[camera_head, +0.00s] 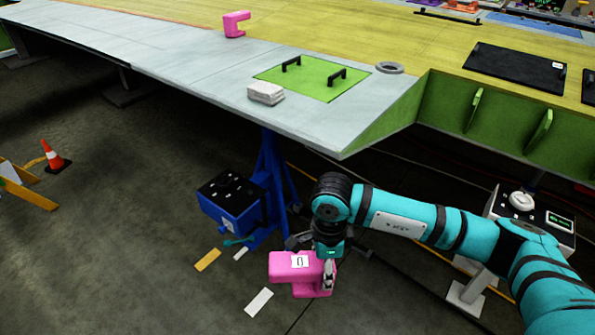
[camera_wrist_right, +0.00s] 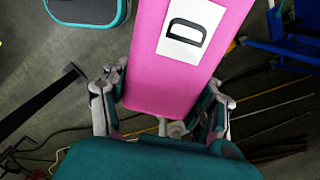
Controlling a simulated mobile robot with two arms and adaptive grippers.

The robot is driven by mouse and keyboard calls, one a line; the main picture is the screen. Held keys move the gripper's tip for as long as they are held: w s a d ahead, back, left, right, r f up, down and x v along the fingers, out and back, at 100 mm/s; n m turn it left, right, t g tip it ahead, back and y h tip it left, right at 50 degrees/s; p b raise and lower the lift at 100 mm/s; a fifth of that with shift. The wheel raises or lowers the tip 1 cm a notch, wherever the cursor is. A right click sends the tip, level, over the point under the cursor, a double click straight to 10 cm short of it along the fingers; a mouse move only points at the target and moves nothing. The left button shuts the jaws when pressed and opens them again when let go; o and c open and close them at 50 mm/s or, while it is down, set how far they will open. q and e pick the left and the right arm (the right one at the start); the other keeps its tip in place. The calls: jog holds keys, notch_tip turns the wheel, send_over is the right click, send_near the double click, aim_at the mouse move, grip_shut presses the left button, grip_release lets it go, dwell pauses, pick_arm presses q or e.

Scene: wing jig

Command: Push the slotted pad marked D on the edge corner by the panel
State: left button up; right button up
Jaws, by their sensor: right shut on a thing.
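The pink slotted pad (camera_head: 292,268) carries a white label marked D. It also fills the middle of the right wrist view (camera_wrist_right: 160,75). My right gripper (camera_head: 328,275) is shut on the pad, with a finger on each side of it in the wrist view. It holds the pad in the air, below and in front of the wing. The edge corner (camera_head: 342,156) of the wing is the near point of the grey surface, above my right wrist in the picture. The green panel (camera_head: 312,80) with two black handles lies near that corner. My left gripper is not in view.
A white stack (camera_head: 266,93) and a grey ring (camera_head: 389,68) lie by the panel. A blue stand with a box (camera_head: 232,205) stands below the wing. An orange cone (camera_head: 53,157) stands at left.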

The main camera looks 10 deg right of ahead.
aim_at(330, 148)
jog(key=w+a+r+m+p, duration=0.1)
jog(key=w+a+r+m, duration=0.1)
jog(key=w+r+m, duration=0.65)
jog(key=w+a+r+m+p, duration=0.25)
jog(key=r+m, duration=0.65)
jog(key=m, duration=0.9)
jog(key=w+d, duration=0.4)
jog(key=d, duration=0.1)
jog(key=shift+d+b, duration=0.2)
jog(key=shift+b, duration=0.15)
jog(key=shift+w, duration=0.1)
jog(key=shift+w+d+f, duration=0.15)
jog(key=shift+w+d, duration=0.85)
jog(key=shift+d, duration=0.3)
jog(key=shift+w+d+f, duration=0.1)
jog(key=shift+w+d, duration=0.9)
jog(key=shift+d, duration=0.3)
jog(key=shift+d+r, duration=0.1)
jog(key=shift+d, duration=0.05)
